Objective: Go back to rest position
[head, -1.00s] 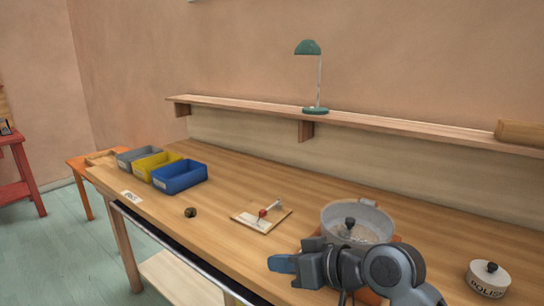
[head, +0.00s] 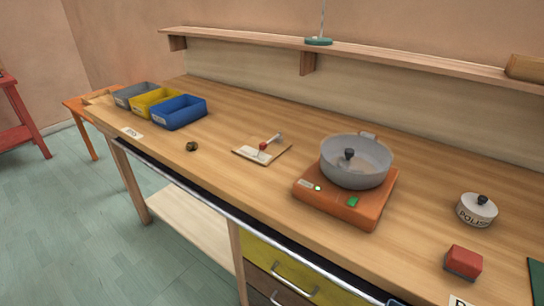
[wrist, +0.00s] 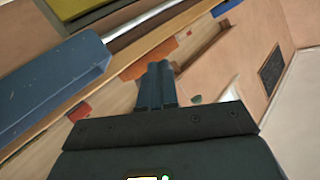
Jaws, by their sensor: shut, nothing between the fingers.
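My gripper (wrist: 158,82) shows in the wrist view with its two blue fingers together and nothing between them. It is out of the head view, where the arm does not show over the bench. In the wrist view the picture is strongly tilted, and the bench edge and walls run slantwise behind the fingers. The fingers appear clear of any object.
On the wooden bench (head: 225,170) stand a grey pot (head: 357,168) on an orange hotplate (head: 335,205), a white tin (head: 477,209), a red block (head: 463,262), a small board (head: 262,150), a dark lump (head: 191,146) and a blue bin (head: 180,113). A shelf (head: 400,60) runs behind.

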